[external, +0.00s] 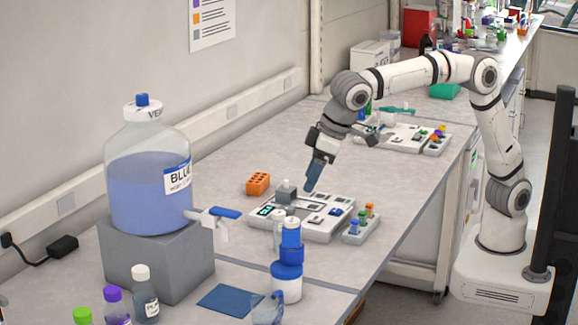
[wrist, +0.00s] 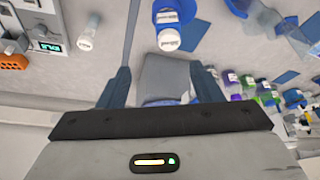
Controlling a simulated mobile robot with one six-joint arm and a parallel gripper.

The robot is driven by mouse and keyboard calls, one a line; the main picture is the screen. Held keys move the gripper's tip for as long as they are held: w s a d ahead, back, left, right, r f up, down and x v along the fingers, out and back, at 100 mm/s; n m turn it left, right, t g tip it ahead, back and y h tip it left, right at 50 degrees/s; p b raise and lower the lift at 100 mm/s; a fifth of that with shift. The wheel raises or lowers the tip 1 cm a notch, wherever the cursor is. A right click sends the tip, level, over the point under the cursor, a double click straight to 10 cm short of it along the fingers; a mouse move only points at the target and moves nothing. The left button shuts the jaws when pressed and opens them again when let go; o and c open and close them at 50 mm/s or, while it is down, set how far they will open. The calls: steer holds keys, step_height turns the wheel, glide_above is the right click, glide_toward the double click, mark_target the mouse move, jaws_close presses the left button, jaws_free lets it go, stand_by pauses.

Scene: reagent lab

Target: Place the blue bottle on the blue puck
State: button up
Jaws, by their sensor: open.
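My gripper (external: 311,188) hangs tilted above the bench, over the far side of a white instrument tray (external: 325,234). In the wrist view its fingers (wrist: 161,78) are spread and nothing is held between them. A small blue-topped bottle (external: 354,227) stands in a small tray beside the instrument tray, with green and orange ones behind it. A small blue piece (external: 336,211) lies on the instrument tray; it may be the blue puck, but it is too small to be sure. A large container labelled BLUE (external: 148,190) stands on a grey block.
An orange rack (external: 257,183) sits behind the instrument tray. A stacked blue-and-white container (external: 287,282) and a blue mat (external: 230,301) are in front. Several capped bottles stand at the front left. Bare bench lies behind the instrument tray, and another tray (external: 410,139) is farther back.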

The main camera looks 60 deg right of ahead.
steer(key=s+d+f+m+h, duration=0.1)
steer(key=d+f+m, duration=0.1)
steer(key=d, duration=3)
steer(key=s+d+f+m, duration=0.1)
steer(key=s+d+f, duration=0.3)
steer(key=s+d, duration=0.3)
steer(key=s+d+f+m+g, duration=0.1)
steer(key=s+d+f, duration=0.3)
steer(key=s+d, duration=0.3)
steer(key=shift+s+d+f+h, duration=0.3)
steer(key=shift+d, duration=0.35)
